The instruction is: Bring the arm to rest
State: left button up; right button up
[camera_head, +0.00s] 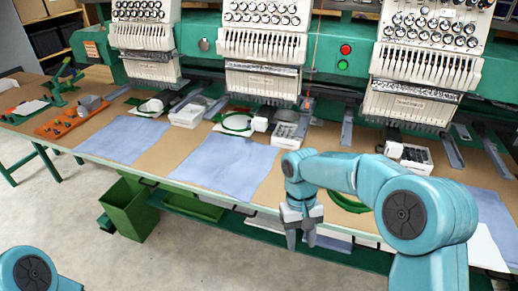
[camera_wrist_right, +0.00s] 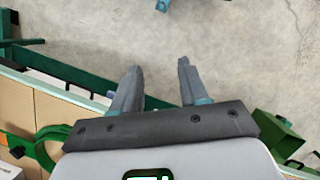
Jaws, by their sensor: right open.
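My right arm is teal and reaches in from the right in the head view. My right gripper (camera_head: 301,226) hangs with its grey fingers pointing down, in front of the table's front edge. In the right wrist view my right gripper (camera_wrist_right: 158,82) has its two fingers apart, with only grey floor showing between them, so it is open and empty. Of my left arm only a teal joint shows at the bottom left corner of the head view. My left gripper is out of view.
A long table (camera_head: 108,160) with a multi-head embroidery machine (camera_head: 215,48) runs across the scene. Blue cloths (camera_head: 228,165), a white tray (camera_head: 188,115) and a green hoop (camera_head: 236,124) lie on it. A green bin (camera_head: 130,207) stands below. The floor (camera_head: 75,220) at the left front is clear.

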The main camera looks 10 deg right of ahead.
jog(key=s+a+f+t+y, duration=0.1)
jog(key=s+a+f+y, duration=0.3)
jog(key=f, duration=0.6)
jog(key=s+a+f+t, duration=0.1)
jog(key=s+a+f, duration=0.2)
jog(key=s+f, duration=0.45)
jog(key=s+f+m+t, duration=0.1)
jog(key=s+f+m, duration=0.1)
jog(key=s+f, duration=0.3)
jog(key=shift+s+a+t, duration=0.15)
jog(key=shift+s+t, duration=0.25)
jog(key=shift+s, duration=0.35)
